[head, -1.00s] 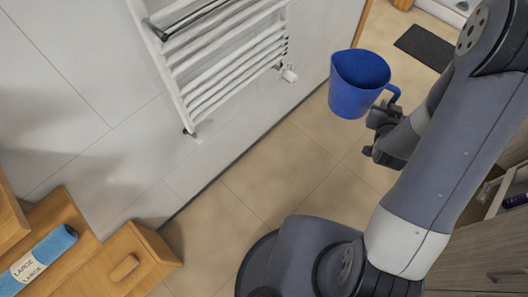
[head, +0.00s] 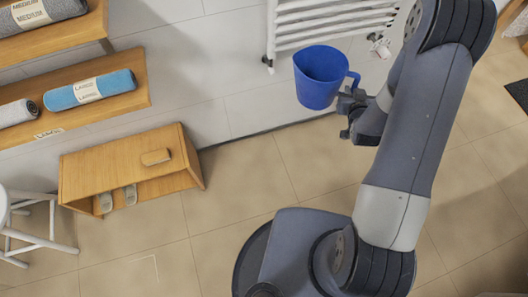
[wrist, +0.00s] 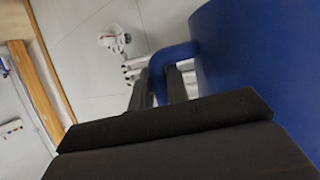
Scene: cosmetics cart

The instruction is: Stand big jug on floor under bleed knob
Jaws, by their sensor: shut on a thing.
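The big blue jug (head: 318,80) is held up in the air in front of the wall, opening upward and slightly tilted in the head view. My gripper (head: 350,100) is shut on its handle at the right side of the jug. In the wrist view the jug's blue wall (wrist: 255,65) fills the right, and its handle passes between the fingers (wrist: 165,88). The bleed knob appears to be the white fitting (head: 378,42) at the radiator's lower right corner, right of the jug. A white fitting also shows in the wrist view (wrist: 115,40).
A white towel radiator (head: 325,22) hangs on the wall behind the jug. A wooden cabinet with slippers (head: 125,170) stands at left, below shelves of rolled towels (head: 90,90). A white stool (head: 30,225) is at far left. The tiled floor (head: 240,180) below the jug is clear.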

